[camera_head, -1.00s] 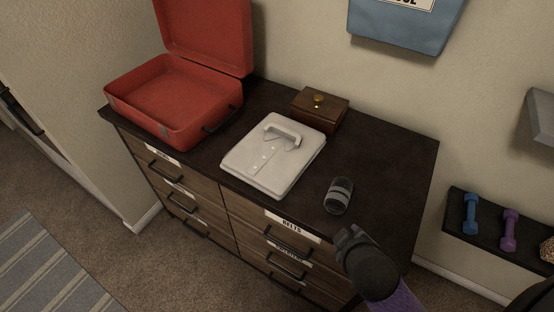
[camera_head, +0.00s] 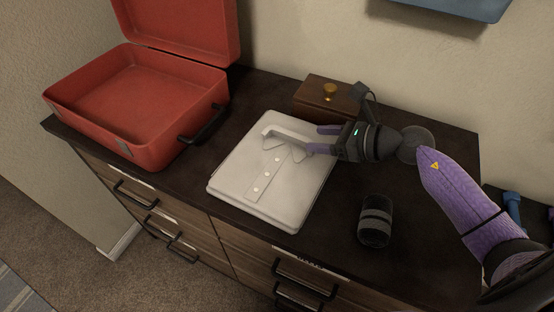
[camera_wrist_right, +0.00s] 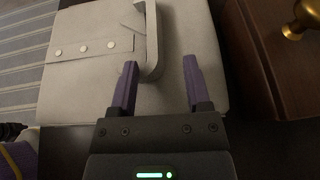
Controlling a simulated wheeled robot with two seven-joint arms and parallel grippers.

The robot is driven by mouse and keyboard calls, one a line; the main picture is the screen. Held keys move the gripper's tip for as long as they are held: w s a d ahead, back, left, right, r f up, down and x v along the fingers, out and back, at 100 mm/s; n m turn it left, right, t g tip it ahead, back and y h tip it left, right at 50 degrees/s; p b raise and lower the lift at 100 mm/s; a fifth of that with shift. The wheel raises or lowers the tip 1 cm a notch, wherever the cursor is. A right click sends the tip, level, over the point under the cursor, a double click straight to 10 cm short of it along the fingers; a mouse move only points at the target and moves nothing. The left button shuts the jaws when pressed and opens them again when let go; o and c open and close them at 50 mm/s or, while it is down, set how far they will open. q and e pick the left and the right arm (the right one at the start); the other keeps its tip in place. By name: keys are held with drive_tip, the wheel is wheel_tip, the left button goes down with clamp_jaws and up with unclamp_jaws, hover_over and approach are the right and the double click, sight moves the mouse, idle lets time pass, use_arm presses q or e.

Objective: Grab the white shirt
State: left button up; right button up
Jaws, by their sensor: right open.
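The white shirt (camera_head: 241,183) lies folded flat on the dark dresser top, with a button strip and a raised handle-like loop (camera_head: 287,137) near its back edge. It fills much of the right wrist view (camera_wrist_right: 75,90), where the loop (camera_wrist_right: 153,38) also shows. My right gripper (camera_head: 316,139) is open at the shirt's back right part, its purple fingers reaching the loop's right end. In the wrist view the near end of the loop is between the fingertips (camera_wrist_right: 160,66), close to the left finger. Whether they touch is unclear. My left gripper is out of view.
An open red suitcase (camera_head: 75,128) stands left of the shirt. A wooden box with a brass knob (camera_head: 311,88) is behind it, close to my right gripper.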

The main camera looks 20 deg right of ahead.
sight(299, 135)
drive_tip(key=x, duration=0.5)
drive_tip(key=shift+a+r+b, duration=0.35)
drive_tip(key=shift+r+b, duration=0.05)
clamp_jaws()
